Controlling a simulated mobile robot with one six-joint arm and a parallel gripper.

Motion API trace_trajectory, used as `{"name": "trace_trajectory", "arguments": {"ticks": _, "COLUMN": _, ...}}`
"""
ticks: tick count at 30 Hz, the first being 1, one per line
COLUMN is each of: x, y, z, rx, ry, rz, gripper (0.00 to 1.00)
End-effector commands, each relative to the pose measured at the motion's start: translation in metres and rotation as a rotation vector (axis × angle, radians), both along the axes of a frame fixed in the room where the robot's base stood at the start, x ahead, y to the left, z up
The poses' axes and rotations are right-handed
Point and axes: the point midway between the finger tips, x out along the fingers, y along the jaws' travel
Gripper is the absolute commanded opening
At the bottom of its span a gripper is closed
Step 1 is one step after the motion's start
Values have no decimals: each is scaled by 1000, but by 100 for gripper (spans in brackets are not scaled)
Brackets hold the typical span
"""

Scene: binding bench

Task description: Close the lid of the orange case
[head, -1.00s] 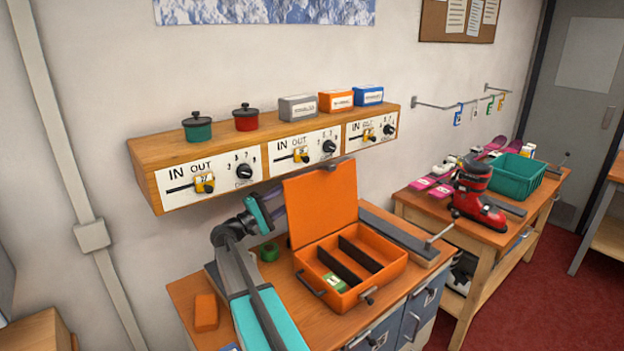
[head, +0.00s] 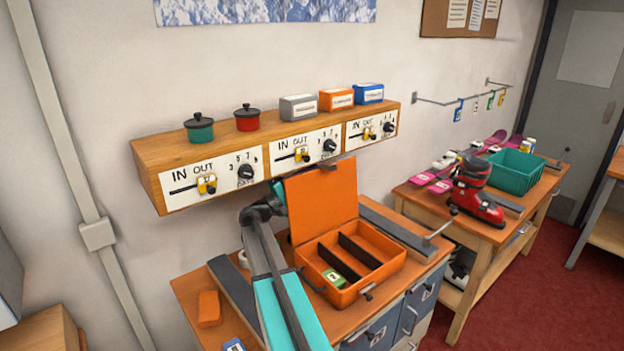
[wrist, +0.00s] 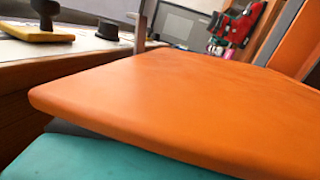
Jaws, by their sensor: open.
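The orange case (head: 375,262) stands on the bench with its lid (head: 325,205) raised, leaning back upright. Its inside shows dark dividers and a green-and-white box (head: 334,278) in the front left compartment. My gripper (head: 279,192) is behind the lid's left side, mostly hidden by it in the head view. In the wrist view the orange lid (wrist: 190,100) fills the middle, close to the camera, with a turquoise part of my gripper (wrist: 90,160) below it. The jaws are open with nothing held. Whether they touch the lid cannot be told.
A wooden shelf with dial panels (head: 250,140) hangs close behind the lid. An orange block (head: 209,308) lies on the bench at left. A grey bar (head: 400,225) runs along the case's right.

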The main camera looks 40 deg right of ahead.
Motion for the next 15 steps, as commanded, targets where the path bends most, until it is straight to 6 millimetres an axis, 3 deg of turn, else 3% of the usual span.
{"name": "trace_trajectory", "arguments": {"ticks": 2, "x": 0, "y": 0, "z": 0, "rx": 0, "ry": 0, "rz": 0, "gripper": 41}}
{"name": "trace_trajectory", "arguments": {"ticks": 9, "x": 0, "y": 0, "z": 0, "rx": 0, "ry": 0, "rz": -1, "gripper": 1}}
{"name": "trace_trajectory", "arguments": {"ticks": 15, "x": -1, "y": 1, "z": 0, "rx": 1, "ry": -1, "rz": -2, "gripper": 0}}
